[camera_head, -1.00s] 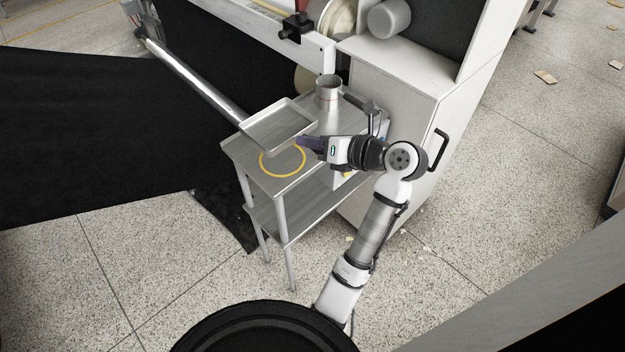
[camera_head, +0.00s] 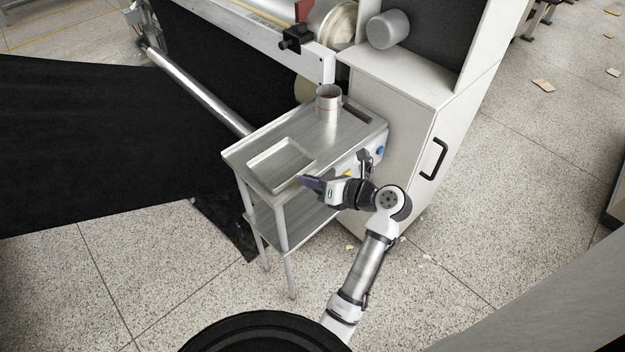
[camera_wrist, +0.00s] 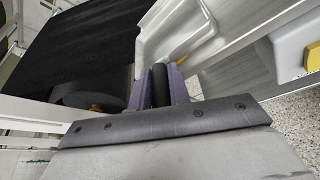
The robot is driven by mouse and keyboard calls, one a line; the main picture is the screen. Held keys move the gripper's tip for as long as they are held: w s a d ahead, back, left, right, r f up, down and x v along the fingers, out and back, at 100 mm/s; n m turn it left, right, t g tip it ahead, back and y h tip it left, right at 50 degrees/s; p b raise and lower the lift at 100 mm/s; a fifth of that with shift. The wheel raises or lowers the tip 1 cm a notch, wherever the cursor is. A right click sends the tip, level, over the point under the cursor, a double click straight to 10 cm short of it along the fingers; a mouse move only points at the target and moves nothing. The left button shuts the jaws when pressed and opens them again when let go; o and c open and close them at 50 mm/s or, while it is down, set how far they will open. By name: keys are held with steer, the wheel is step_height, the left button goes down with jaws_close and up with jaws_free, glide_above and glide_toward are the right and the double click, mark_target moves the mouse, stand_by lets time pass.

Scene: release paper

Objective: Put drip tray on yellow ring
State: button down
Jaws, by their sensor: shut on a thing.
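The drip tray (camera_head: 279,164) is a shallow, rectangular metal tray. In the head view it sits low over the front left part of the metal side table; I cannot tell whether it rests fully on the top. My gripper (camera_head: 307,182) is shut on the tray's near right edge. In the wrist view, the purple fingers (camera_wrist: 161,86) reach the edge of the tray (camera_wrist: 165,38). The yellow ring is almost wholly hidden under the tray; a small yellow piece of the ring (camera_wrist: 182,60) shows beside the tray's edge in the wrist view.
A metal cup (camera_head: 328,104) stands on the back of the side table (camera_head: 345,133), clear of the tray. A white cabinet (camera_head: 405,130) stands close on the right. A long metal roller (camera_head: 200,92) and black sheet (camera_head: 100,140) lie to the left.

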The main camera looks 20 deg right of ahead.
steer(key=c, duration=1.3)
jaws_free()
steer(key=shift+f, duration=0.1)
steer(key=shift+s+d+r, duration=0.2)
steer(key=shift+s+r, duration=0.05)
steer(key=b+v, duration=0.1)
steer(key=v, duration=1)
steer(key=shift+s, duration=0.2)
